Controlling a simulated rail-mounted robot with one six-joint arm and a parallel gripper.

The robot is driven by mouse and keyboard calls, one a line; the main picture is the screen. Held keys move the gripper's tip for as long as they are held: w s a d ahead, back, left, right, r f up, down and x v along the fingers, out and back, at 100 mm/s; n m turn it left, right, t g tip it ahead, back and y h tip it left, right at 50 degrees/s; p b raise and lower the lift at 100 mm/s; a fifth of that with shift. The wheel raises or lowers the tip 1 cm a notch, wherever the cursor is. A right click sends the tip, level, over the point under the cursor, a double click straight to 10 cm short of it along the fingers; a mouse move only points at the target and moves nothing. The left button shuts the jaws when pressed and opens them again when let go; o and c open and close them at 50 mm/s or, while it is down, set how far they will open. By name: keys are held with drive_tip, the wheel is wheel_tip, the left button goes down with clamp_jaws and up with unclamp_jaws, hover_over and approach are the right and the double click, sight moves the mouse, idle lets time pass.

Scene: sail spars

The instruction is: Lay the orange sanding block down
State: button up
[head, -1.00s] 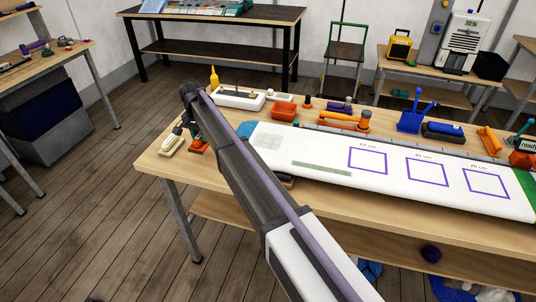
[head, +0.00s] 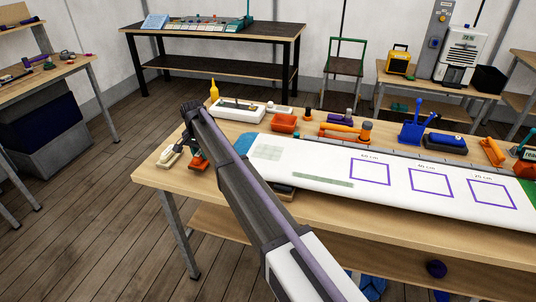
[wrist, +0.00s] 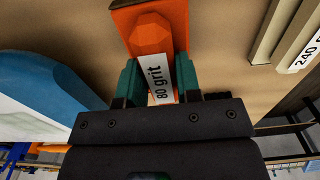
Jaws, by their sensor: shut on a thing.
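The orange sanding block (wrist: 151,38), marked "80 grit", is between the two green fingers of my gripper (wrist: 158,82) in the wrist view. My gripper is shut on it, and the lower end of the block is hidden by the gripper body. In the head view the orange block (head: 198,163) shows at the left end of the workbench (head: 160,180), partly behind my arm. I cannot tell whether it touches the bench top.
A cream block marked "240" (wrist: 291,40) lies beside it, also in the head view (head: 169,156). A long white board with a blue end (wrist: 50,95) lies close on the other side. An orange bin (head: 284,123) and white tray (head: 237,111) stand behind.

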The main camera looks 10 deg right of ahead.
drive_tip(key=shift+f+b, duration=1.25)
drive_tip(key=shift+f, duration=0.15)
drive_tip(key=o, duration=1)
drive_tip(key=shift+r, duration=0.1)
wheel_tip(320, 180, up, 11)
drive_tip(key=p, duration=1.1)
drive_tip(key=shift+s+d+n, duration=0.85)
drive_tip(key=shift+s+d, duration=3.9)
drive_tip(key=shift+s, duration=1.55)
drive_tip(key=shift+s+d+n, duration=0.8)
drive_tip(key=shift+s+d, duration=4)
drive_tip(key=shift+s, duration=1.45)
drive_tip(key=shift+s+d+n, duration=0.85)
drive_tip(key=shift+s+d, duration=3.9)
drive_tip(key=shift+s, duration=1.55)
